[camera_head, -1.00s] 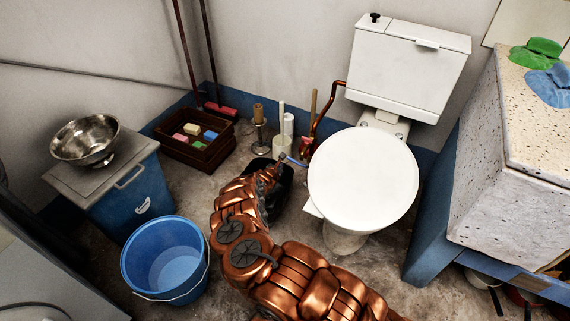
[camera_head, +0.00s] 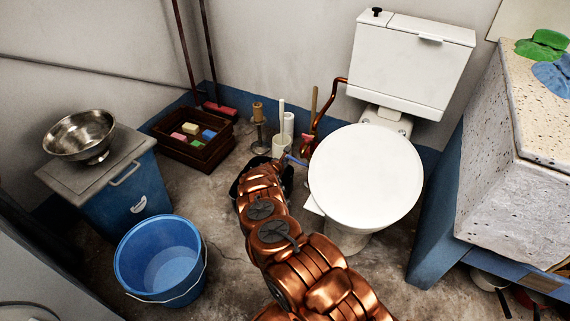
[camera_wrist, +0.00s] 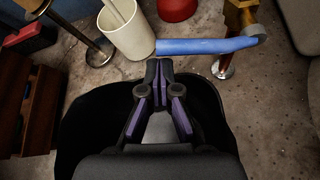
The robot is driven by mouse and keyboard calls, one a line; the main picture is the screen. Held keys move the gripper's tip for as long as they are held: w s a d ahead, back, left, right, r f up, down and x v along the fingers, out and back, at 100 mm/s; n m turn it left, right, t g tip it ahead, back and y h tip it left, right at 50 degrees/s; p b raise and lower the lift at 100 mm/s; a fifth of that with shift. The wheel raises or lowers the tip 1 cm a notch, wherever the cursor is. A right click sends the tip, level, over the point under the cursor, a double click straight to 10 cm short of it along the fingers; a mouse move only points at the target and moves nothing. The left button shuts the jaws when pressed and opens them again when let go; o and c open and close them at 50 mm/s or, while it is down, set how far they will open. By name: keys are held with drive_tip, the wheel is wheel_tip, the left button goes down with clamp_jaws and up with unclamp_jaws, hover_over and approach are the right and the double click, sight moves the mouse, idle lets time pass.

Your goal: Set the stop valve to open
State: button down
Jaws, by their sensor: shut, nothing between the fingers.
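The stop valve shows in the wrist view as a blue lever (camera_wrist: 205,46) joined at its right end to a brass-coloured fitting (camera_wrist: 240,18). The lever lies nearly level across the picture, its free end pointing left. In the head view the blue lever (camera_head: 296,161) is small, left of the toilet bowl. My gripper (camera_wrist: 158,64) is shut and empty, its fingertips just below the lever's free end in the picture. I cannot tell whether they touch it. In the head view my arm mostly hides the gripper.
The toilet (camera_head: 365,175) stands close on the right. A white pot (camera_wrist: 125,35), a red object (camera_wrist: 178,9) and a metal stand (camera_wrist: 97,52) are near the lever. A brown crate (camera_head: 190,150), blue bucket (camera_head: 160,255) and stone trough (camera_head: 500,190) stand farther out.

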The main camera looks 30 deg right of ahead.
drive_tip(key=shift+w+d+f+b, duration=0.3)
drive_tip(key=shift+d+b, duration=0.05)
drive_tip(key=shift+d, duration=0.05)
drive_tip(key=shift+d, duration=0.1)
idle(0.3)
drive_tip(key=shift+d+b, duration=0.2)
drive_tip(key=shift+b, duration=0.5)
